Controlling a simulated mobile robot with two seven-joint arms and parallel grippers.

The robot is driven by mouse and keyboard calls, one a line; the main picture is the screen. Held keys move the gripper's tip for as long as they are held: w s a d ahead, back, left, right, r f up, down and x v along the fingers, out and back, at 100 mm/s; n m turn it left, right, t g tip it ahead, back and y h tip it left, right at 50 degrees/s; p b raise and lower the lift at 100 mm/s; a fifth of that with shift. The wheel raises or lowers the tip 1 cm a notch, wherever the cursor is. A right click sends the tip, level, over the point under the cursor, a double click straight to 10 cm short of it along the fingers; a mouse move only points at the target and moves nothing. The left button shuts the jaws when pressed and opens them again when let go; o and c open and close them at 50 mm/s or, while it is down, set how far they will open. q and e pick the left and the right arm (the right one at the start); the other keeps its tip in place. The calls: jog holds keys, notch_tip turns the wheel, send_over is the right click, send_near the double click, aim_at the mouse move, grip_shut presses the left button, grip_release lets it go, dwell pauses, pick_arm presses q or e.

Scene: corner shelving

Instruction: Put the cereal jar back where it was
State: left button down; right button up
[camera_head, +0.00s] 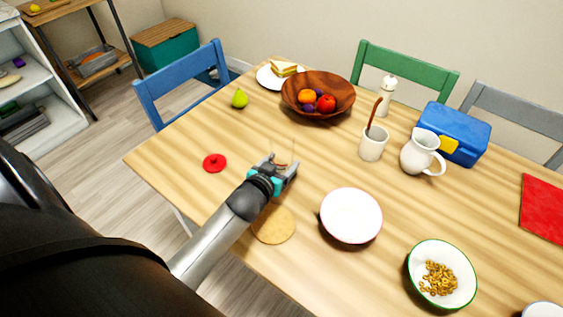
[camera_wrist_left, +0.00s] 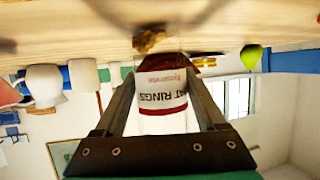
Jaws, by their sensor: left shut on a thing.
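The cereal jar is clear, with a white label reading "AT RINGS" (camera_wrist_left: 162,92) and a red band. In the left wrist view, which is upside down, it stands between my fingers, with a few brown rings (camera_wrist_left: 150,40) at its table end. My left gripper (camera_head: 281,168) is shut on the jar over the table's left part; the jar is barely visible in the head view. I cannot tell if it touches the table. A red lid (camera_head: 215,163) lies left of the gripper. A round tan mat (camera_head: 273,225) lies nearer me, partly beneath my arm. My right gripper is not in view.
A white bowl (camera_head: 350,214) and a bowl of cereal rings (camera_head: 441,294) stand to the right. A fruit bowl (camera_head: 318,92), pear (camera_head: 240,98), utensil cup (camera_head: 373,148), jug (camera_head: 417,153) and blue lunchbox (camera_head: 470,124) stand farther back. White shelves (camera_head: 45,125) are at left.

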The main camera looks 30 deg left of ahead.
pick_arm(q)
grip_release()
jog(key=shift+r, duration=0.15)
jog(key=p+v, duration=0.3)
jog(key=v, duration=0.9)
